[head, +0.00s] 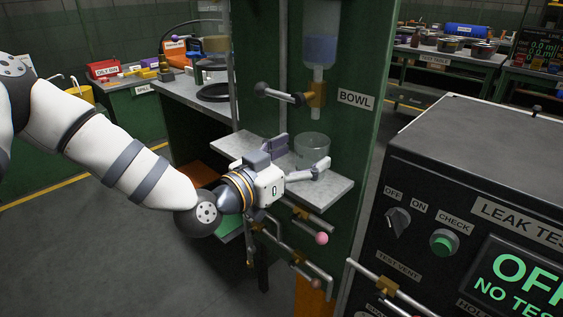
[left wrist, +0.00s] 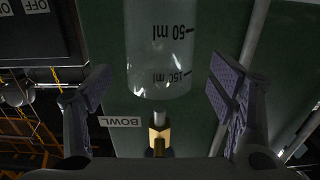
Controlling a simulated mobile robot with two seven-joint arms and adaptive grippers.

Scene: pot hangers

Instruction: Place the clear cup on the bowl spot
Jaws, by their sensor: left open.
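The clear cup (head: 312,147) stands upright on a grey shelf (head: 334,188) beneath a dispenser nozzle, beside the BOWL label (head: 356,99). My left gripper (head: 302,156) is open at the cup's near left side, with its fingers spread around it. In the left wrist view, which is upside down, the cup (left wrist: 158,50) with its ml marks lies between the two open fingers (left wrist: 160,95), with gaps on both sides. No finger visibly grips it. My right gripper is not in view.
A brass valve (head: 317,94) and a black-knobbed lever (head: 278,94) are above the shelf. Pipes with a pink knob (head: 321,239) are below it. A leak tester (head: 470,190) stands at the right. Open floor lies at the lower left.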

